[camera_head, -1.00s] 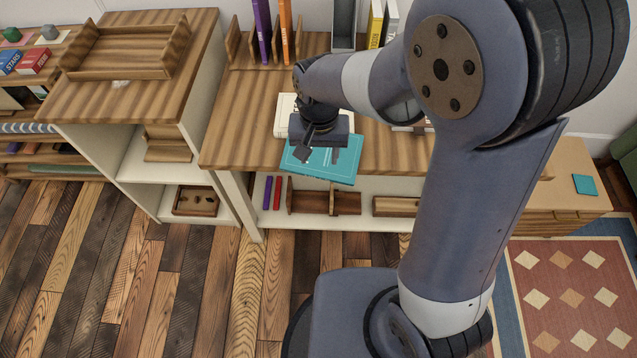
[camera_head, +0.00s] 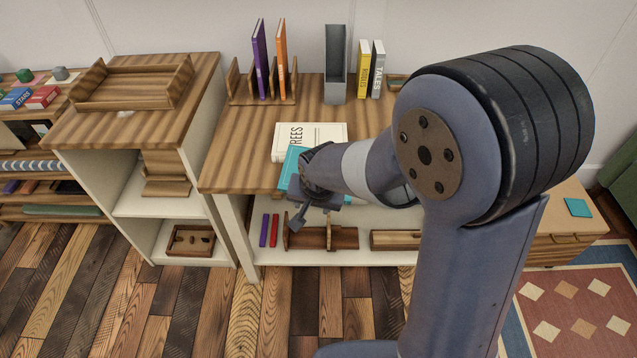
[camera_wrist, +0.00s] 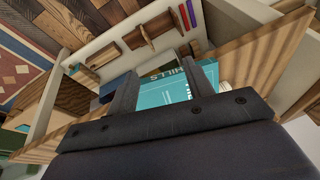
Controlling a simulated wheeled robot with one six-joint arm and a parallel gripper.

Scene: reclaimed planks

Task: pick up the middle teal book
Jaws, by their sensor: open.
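The teal book (camera_head: 291,170) lies at the front edge of the wooden tabletop, just in front of a cream book (camera_head: 312,135) lettered "REES". My arm and gripper hide much of it in the head view. In the wrist view the teal book (camera_wrist: 166,92) shows between and beyond my fingers, with pale lettering. My gripper (camera_head: 302,218) is at the tabletop's front edge, its fingers pointing forward-down. In the wrist view my gripper (camera_wrist: 160,70) has its two fingers well apart. I cannot tell whether either finger touches the book.
Upright purple (camera_head: 260,60) and orange (camera_head: 282,60) books stand in a wooden rack behind. A grey holder (camera_head: 335,65) and yellow book (camera_head: 362,68) stand to its right. The lower shelf holds small books and wooden racks (camera_head: 330,238). A wooden tray (camera_head: 130,82) sits on the left cabinet.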

